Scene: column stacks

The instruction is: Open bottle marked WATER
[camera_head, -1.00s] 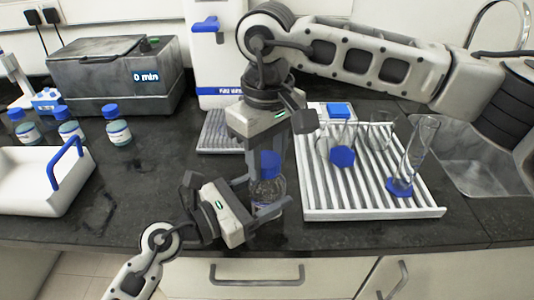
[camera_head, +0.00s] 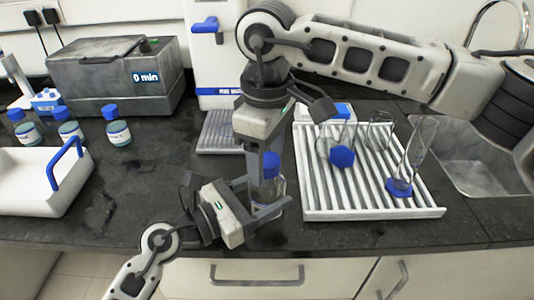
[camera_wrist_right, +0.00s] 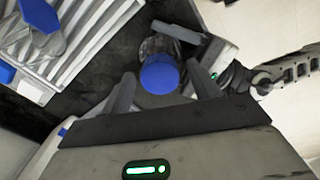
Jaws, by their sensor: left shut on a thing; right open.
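A clear bottle (camera_head: 275,187) with a blue cap (camera_head: 271,163) stands upright at the front of the black counter. Its label cannot be read. My left gripper (camera_head: 267,200) is shut on the bottle's body from the left. My right gripper (camera_head: 262,160) points down from above, open, with its fingers at cap height. In the right wrist view the blue cap (camera_wrist_right: 159,76) lies between the two spread fingers, with a visible gap on each side. The left gripper's finger (camera_wrist_right: 180,32) shows beside the bottle there.
A white drying rack (camera_head: 430,211) with glassware stands close on the right, beside a sink (camera_head: 460,155). Several blue-capped bottles (camera_head: 117,130) and a white tray (camera_head: 30,200) are on the left. A grey water bath (camera_head: 100,75) stands behind.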

